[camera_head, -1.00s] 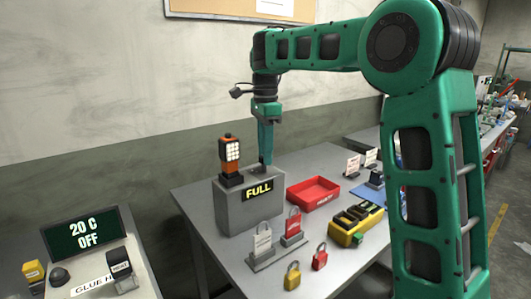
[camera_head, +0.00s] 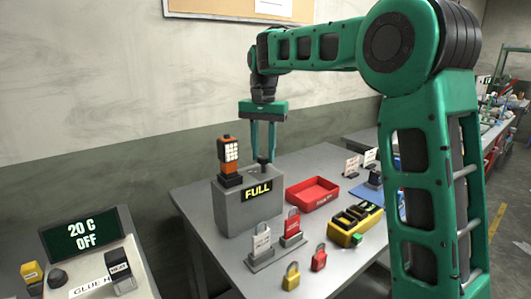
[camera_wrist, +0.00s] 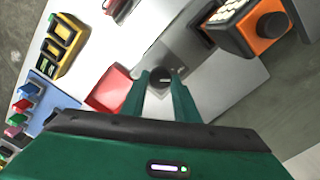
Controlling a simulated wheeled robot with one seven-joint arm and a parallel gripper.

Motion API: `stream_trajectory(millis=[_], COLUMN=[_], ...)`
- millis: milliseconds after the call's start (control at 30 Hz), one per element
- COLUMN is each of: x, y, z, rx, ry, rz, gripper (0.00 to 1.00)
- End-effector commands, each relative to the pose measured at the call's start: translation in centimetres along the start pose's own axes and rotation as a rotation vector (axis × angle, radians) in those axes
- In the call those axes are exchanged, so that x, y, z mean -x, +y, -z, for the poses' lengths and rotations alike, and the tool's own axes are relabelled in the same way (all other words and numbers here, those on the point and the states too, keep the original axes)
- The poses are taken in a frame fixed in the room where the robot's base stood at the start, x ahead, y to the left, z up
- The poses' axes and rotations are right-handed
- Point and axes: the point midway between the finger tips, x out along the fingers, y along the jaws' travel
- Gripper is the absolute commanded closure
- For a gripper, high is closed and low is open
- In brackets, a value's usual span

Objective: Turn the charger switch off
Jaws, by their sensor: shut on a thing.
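The charger (camera_head: 234,212) is a grey box on the table with a lit "FULL" sign on its front. An orange device with a white panel (camera_head: 230,152) stands upright on its left part; it also shows in the wrist view (camera_wrist: 252,22). The charger switch (camera_wrist: 160,77) is a dark round knob on top of the box, at its right part. My gripper (camera_head: 263,158) points straight down over the box, and its two fingers are shut on the switch, one on each side. The fingers hide the knob's sides.
A red tray (camera_head: 313,193) lies right of the charger. A yellow-black rack (camera_head: 355,224), yellow padlock (camera_head: 291,276) and red padlock (camera_head: 318,257) lie in front. A glue console (camera_head: 85,245) reading "20 C OFF" stands at left. The wall is close behind.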

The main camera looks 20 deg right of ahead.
Motion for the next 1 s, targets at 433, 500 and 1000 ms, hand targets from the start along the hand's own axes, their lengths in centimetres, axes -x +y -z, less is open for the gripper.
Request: stream_trajectory(millis=[433, 500, 1000], x=[0.19, 0.17, 0.05], y=[-0.56, -0.55, -0.54], z=[0.03, 0.02, -0.04], rx=[0.192, 0.201, 0.208], ry=[0.011, 0.011, 0.008], rz=[0.010, 0.010, 0.008], gripper=[0.95, 0.95, 0.58])
